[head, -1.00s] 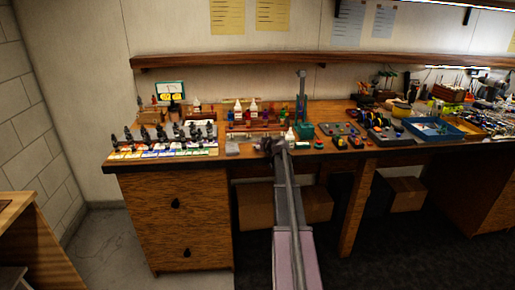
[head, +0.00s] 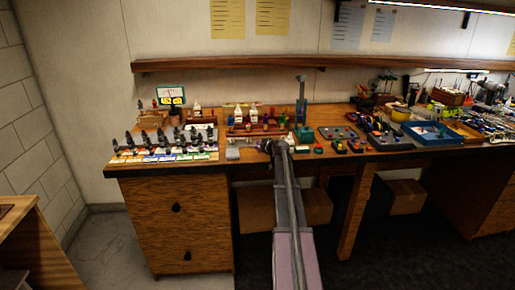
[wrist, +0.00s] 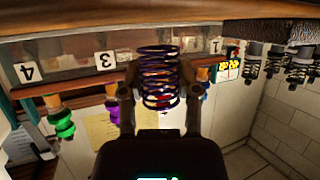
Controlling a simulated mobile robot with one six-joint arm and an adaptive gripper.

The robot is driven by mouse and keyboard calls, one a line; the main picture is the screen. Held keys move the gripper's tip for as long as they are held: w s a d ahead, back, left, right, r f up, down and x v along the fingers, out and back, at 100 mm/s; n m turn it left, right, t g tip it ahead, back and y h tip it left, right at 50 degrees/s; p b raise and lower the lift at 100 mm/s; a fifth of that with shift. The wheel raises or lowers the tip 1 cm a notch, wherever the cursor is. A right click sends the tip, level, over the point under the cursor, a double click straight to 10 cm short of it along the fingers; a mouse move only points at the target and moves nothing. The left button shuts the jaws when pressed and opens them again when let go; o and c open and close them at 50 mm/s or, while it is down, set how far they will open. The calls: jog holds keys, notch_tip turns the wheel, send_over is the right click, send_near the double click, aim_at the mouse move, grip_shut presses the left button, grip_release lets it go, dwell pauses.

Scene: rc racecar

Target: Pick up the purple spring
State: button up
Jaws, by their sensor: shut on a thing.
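The purple spring (wrist: 158,80) stands out between the two fingers of my gripper (wrist: 158,92) in the wrist view. The fingers are shut on its sides, and its dark and purple coils are in plain sight. In the head view my gripper (head: 272,147) is over the front part of the workbench (head: 240,168), at the end of my outstretched arm. The spring cannot be made out there.
The wrist view shows numbered tags (wrist: 106,60) on a wooden strip, with green (wrist: 62,125) and purple (wrist: 112,112) parts. Several dark shock absorbers (head: 165,135) stand at the bench's left. A shelf (head: 230,65) runs above.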

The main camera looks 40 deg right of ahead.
jog(key=shift+r+p, duration=0.35)
jog(key=shift+r, duration=0.35)
jog(key=s+r+p, duration=0.1)
jog(key=s, duration=1.5)
jog(key=shift+a+r+p, duration=0.35)
jog(key=shift+s, duration=0.15)
